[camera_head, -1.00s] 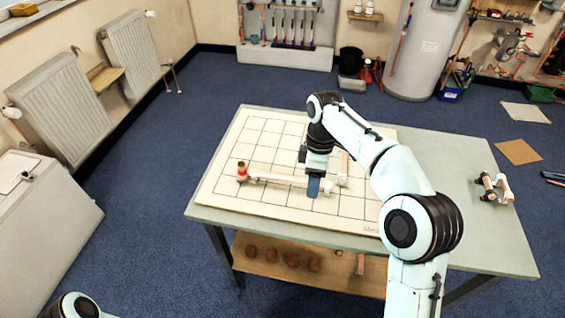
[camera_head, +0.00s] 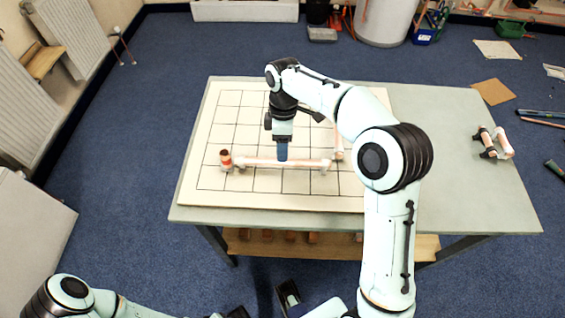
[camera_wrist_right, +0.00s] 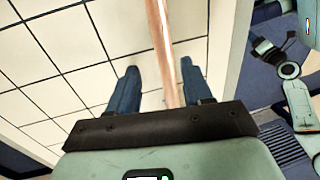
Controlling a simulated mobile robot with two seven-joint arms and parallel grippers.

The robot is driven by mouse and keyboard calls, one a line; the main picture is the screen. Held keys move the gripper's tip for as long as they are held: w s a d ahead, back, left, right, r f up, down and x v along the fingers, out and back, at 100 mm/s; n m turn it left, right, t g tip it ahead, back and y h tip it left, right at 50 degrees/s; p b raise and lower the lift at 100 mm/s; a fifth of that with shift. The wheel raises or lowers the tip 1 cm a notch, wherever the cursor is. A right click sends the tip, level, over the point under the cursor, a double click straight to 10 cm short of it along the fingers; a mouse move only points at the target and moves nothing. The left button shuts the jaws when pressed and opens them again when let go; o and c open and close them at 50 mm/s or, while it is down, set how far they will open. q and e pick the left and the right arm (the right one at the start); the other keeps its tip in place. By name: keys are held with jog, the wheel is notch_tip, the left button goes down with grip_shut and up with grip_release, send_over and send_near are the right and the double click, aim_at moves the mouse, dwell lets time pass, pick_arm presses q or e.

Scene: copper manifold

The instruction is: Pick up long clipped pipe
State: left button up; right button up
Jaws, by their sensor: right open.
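The long clipped pipe (camera_head: 300,163) lies left to right across the near part of the gridded board, with a pale clip near each end. In the right wrist view the copper pipe (camera_wrist_right: 161,40) runs lengthwise into the gap between the blue fingertips. My right gripper (camera_head: 282,152) points down over the pipe's middle. Its two fingers (camera_wrist_right: 155,90) are apart, one on each side of the pipe in that view; contact cannot be told.
A copper fitting (camera_head: 226,158) stands at the pipe's left end. Another short pipe (camera_head: 339,142) lies to the right, partly behind my arm. The gridded board (camera_head: 215,190) covers the table's left part. More clipped pipes (camera_head: 494,143) lie at the table's right end.

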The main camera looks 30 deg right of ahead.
aim_at(283, 164)
jog(key=f, duration=0.1)
jog(key=s+f, duration=0.1)
jog(key=f, duration=0.1)
jog(key=a+f+b, duration=0.1)
jog(key=f, duration=0.1)
jog(key=shift+s+a+f, duration=0.1)
jog(key=shift+s+f, duration=0.05)
jog(key=shift+f, duration=0.1)
grip_shut()
